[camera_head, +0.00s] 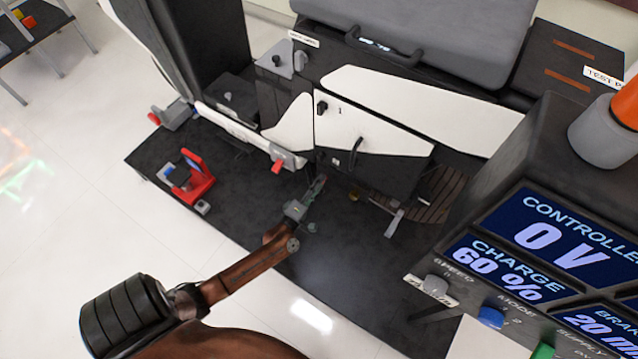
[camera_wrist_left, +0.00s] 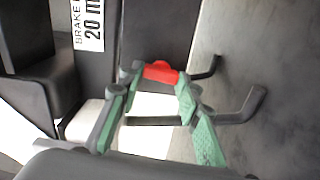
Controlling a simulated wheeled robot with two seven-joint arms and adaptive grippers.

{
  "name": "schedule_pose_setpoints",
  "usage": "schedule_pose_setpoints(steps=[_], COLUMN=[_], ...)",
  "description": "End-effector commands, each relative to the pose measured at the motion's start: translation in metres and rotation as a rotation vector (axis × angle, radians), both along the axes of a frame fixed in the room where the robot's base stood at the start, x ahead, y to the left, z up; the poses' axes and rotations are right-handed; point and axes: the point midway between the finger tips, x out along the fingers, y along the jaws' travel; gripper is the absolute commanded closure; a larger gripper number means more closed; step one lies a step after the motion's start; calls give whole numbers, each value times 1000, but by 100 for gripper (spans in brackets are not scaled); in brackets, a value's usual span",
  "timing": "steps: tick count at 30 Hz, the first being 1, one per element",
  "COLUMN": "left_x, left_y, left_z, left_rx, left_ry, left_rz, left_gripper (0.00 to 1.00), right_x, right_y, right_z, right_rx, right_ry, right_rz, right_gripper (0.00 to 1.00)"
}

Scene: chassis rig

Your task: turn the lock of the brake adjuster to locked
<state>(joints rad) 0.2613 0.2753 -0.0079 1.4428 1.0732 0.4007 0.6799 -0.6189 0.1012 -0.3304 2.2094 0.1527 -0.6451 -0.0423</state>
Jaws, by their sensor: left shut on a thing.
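My left gripper (camera_head: 319,183) reaches in from the lower left to just below the black and white chassis housing (camera_head: 372,140). In the left wrist view its green-padded fingers (camera_wrist_left: 158,80) are closed on both sides of a small red part (camera_wrist_left: 160,72), which looks like the lock of the brake adjuster. The red part lies against a dark panel (camera_wrist_left: 165,35). In the head view the held part is hidden at the fingertips, and its lock position cannot be told. A label reading "BRAKE" (camera_wrist_left: 88,25) is beside the dark panel. My right gripper is out of view.
A red clamp-like fixture (camera_head: 190,180) stands on the dark platform (camera_head: 250,215). A grey bracket with a red lever (camera_head: 280,161) is left of my gripper. A black handle (camera_head: 355,152) projects from the housing. A console with displays (camera_head: 520,250) stands at the right.

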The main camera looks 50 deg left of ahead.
Motion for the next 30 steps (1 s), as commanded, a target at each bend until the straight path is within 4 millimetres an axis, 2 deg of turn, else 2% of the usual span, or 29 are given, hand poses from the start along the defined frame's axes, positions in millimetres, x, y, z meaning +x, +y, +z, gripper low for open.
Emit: schedule_pose_setpoints(steps=[9,25,26,30], left_x=[-1,-1,-1,-1], left_y=[1,1,1,1], left_z=[-2,-2,-2,-2], left_rx=[-111,-133,-133,-132], left_ry=[-25,-30,-30,-30], left_rz=[2,2,2,1], left_gripper=[93,93,67,57], right_x=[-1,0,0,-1], right_y=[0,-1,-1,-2], right_z=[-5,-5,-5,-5], right_rx=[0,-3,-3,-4], right_ry=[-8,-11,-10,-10], right_rz=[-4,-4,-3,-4], right_gripper=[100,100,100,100])
